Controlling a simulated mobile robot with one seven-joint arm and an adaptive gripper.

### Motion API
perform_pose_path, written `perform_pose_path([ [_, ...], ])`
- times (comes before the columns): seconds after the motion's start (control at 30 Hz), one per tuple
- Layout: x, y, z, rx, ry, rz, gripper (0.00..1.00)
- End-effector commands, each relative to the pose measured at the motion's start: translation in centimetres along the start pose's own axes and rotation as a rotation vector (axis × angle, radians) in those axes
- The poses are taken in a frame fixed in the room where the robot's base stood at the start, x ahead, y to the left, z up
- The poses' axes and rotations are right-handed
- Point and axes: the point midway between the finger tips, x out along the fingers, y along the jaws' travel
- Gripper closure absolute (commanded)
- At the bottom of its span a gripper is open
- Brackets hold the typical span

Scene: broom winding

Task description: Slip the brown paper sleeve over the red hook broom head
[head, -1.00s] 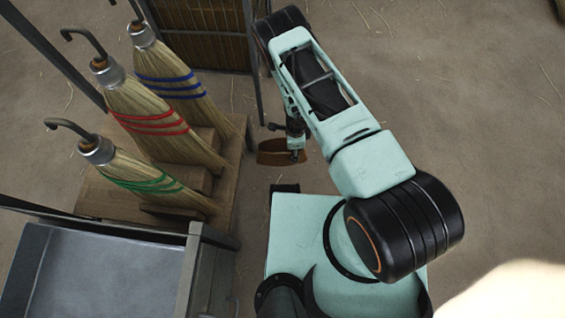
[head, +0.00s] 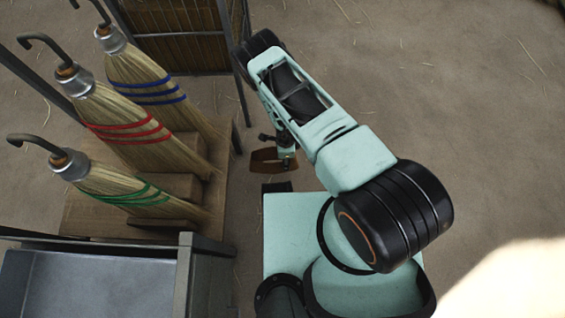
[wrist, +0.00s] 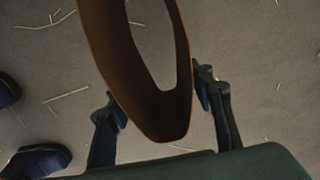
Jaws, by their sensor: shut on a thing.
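The red-banded broom (head: 128,112) stands in the middle of three brooms at the left of the head view. It leans to the left, with straw spreading down to the right and a metal cap and dark hook at its upper end. My gripper (head: 284,150) is to the right of the brooms and apart from them. It is shut on the brown paper sleeve (head: 264,162), an open loop. In the wrist view the sleeve (wrist: 163,122) sits between the two fingers with its opening showing empty. The sleeve is well clear of the red-banded broom.
A blue-banded broom (head: 150,80) stands behind and a green-banded broom (head: 110,188) in front, close to the red one. They rest on a stepped wooden stand (head: 92,222). A grey metal bin (head: 90,285) is in front. A slatted rack (head: 185,48) stands behind. Floor to the right is open.

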Motion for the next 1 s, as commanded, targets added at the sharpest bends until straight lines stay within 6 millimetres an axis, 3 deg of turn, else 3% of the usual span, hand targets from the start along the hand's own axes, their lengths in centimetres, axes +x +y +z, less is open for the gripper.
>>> perform_pose_path([
  [0.03,1.1,0.0,0.0,0.001,-0.001,0.0,0.68],
  [0.4,5.7,-0.1,-0.1,0.001,0.0,-0.001,0.68],
  [0.83,6.3,-0.1,0.0,-0.001,0.0,-0.001,0.68],
  [0.87,6.1,-0.1,0.0,-0.001,0.0,-0.001,0.48],
  [1.0,6.1,-0.1,0.0,-0.001,0.0,-0.001,0.34],
])
